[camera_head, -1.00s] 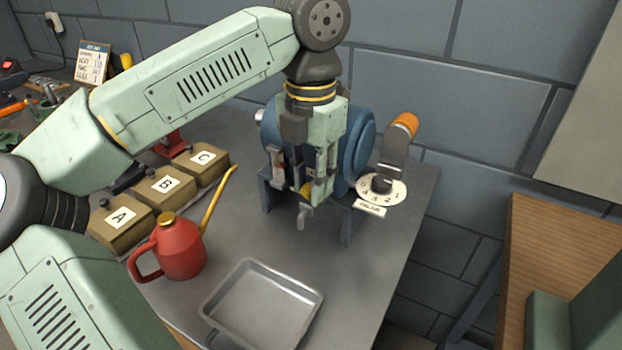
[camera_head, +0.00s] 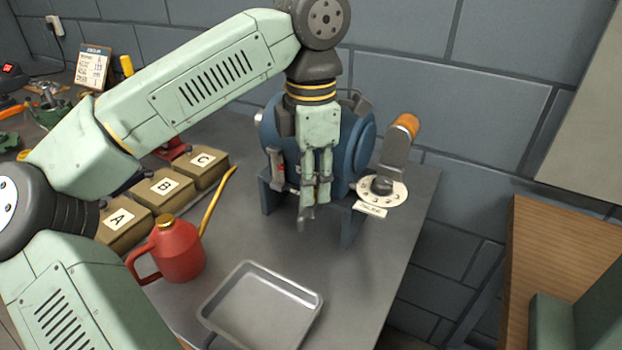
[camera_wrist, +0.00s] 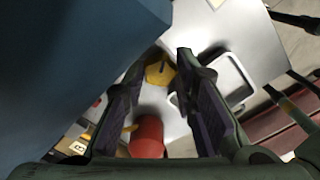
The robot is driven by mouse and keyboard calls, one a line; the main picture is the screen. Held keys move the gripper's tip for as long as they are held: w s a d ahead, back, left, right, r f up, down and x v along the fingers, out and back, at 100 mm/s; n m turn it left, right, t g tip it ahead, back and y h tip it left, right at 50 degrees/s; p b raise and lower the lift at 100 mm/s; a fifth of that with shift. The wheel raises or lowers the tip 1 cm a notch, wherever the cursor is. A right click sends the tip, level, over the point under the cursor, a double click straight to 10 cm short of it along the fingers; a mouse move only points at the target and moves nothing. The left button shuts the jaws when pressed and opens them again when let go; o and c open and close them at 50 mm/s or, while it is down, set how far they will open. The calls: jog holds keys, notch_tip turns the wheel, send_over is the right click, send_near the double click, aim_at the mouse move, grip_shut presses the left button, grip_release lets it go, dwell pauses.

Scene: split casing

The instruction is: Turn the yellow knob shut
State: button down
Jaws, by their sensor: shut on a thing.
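The yellow knob (camera_wrist: 160,72) shows between my fingertips in the wrist view. In the head view it is hidden by my fingers. My gripper (camera_head: 316,196) points down in front of the blue drum-shaped casing (camera_head: 366,140) and is shut on the knob; its fingertips also show in the wrist view (camera_wrist: 163,66). A grey spout (camera_head: 306,217) hangs just below the fingers. The knob's exact turn angle cannot be told.
A metal tray (camera_head: 226,287) lies on the bench in front. A red oil can (camera_head: 178,252) with a yellow spout stands left, near boxes A, B and C (camera_head: 203,168). An orange-handled lever (camera_head: 398,145) over a numbered dial (camera_head: 398,198) stands close on the right.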

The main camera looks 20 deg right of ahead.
dwell(0.4)
jog(key=c, duration=1.3)
grip_release()
